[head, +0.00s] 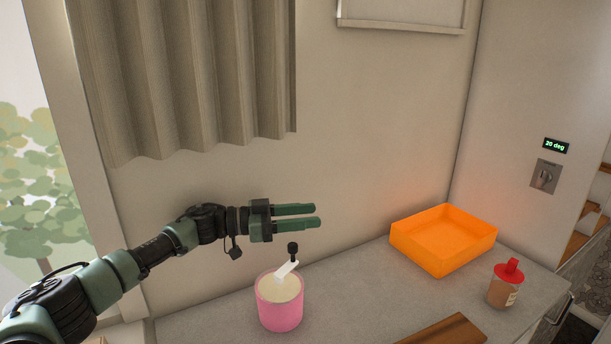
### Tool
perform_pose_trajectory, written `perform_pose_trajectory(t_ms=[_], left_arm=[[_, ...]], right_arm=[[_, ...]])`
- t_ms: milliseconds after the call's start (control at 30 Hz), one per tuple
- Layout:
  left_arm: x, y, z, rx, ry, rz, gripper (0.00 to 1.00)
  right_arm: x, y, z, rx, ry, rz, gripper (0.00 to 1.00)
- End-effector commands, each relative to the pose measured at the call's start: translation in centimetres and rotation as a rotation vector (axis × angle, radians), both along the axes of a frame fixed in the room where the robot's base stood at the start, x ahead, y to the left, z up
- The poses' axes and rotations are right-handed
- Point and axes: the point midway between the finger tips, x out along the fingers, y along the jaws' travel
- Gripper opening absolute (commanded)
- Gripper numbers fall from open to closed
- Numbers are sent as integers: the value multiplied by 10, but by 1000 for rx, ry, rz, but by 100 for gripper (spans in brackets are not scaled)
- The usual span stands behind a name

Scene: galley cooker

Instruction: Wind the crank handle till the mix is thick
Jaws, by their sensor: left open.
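A pink tub (280,316) stands on the grey counter at the lower middle, with a pale cream mix (275,289) inside. A white crank arm (287,269) rises from the mix and ends in a black knob (292,249), the crank handle. My left gripper (318,215) is open and empty, its two green fingers pointing right. In the picture it sits just above the black knob, with a gap between them. How far apart they are in depth I cannot tell. My right gripper is not in view.
An orange tray (408,243) stands at the back right of the counter (354,290). A jar with a red lid (503,290) is at the right, and a brown board (447,331) lies at the front. A curtain (190,80) hangs above my left arm.

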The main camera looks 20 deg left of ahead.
Motion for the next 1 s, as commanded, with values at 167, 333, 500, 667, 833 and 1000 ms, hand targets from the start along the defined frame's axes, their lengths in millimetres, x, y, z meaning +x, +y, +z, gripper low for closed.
perform_pose_trajectory(t_ms=[167,333,500,667,833,1000], left_arm=[[0,0,47,2,-5,-2,45],[0,0,85,2,-5,0,45],[0,-1,109,1,-2,-1,45],[0,-1,118,1,0,-1,45],[0,-1,119,0,1,-1,45],[0,-1,121,0,1,-1,45]], right_arm=[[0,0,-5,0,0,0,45],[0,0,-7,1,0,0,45],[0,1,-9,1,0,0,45],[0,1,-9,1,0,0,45],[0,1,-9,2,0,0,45],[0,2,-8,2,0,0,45]])
